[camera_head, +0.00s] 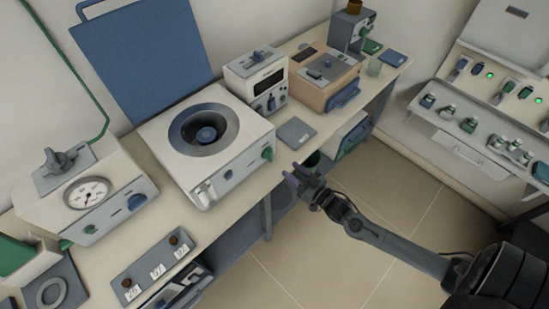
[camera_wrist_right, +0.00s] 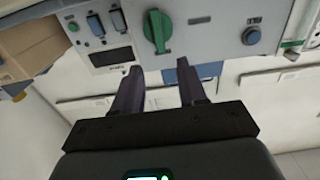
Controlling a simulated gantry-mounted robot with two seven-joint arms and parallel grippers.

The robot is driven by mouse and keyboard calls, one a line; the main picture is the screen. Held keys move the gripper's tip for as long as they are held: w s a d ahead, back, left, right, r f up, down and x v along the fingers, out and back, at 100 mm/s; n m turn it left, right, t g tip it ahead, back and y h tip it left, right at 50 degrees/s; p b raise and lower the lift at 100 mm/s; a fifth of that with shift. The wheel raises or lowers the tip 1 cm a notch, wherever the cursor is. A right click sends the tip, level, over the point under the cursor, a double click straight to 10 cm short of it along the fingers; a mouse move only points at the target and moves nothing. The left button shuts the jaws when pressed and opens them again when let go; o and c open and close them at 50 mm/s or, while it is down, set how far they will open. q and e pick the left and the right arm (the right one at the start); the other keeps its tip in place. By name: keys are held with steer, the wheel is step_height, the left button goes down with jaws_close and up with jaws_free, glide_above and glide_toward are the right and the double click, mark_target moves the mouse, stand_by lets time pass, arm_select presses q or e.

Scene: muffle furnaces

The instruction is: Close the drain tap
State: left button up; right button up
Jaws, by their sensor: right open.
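A green tap-like handle (camera_head: 267,153) sits on the front of the white unit with the round open well (camera_head: 175,135). The right wrist view shows this handle (camera_wrist_right: 157,32) upright on the pale panel. My right gripper (camera_head: 298,182) is open and empty, in front of the bench, to the right of and below the handle. In the right wrist view the fingertips (camera_wrist_right: 158,68) point toward the panel, to either side below the handle, apart from it. I cannot tell for sure that this handle is the drain tap. My left gripper is not in view.
A gauge unit (camera_head: 85,196) stands left on the bench; a tan box (camera_head: 325,78) and white instrument (camera_head: 257,77) stand behind right. The floor (camera_head: 340,240) beside my right arm is clear.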

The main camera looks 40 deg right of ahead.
mark_target(272, 154)
steer(key=w, duration=0.9)
steer(key=shift+w+a+b, duration=0.1)
steer(key=shift+a+b, duration=0.25)
steer(key=shift+a, duration=0.05)
jaws_close()
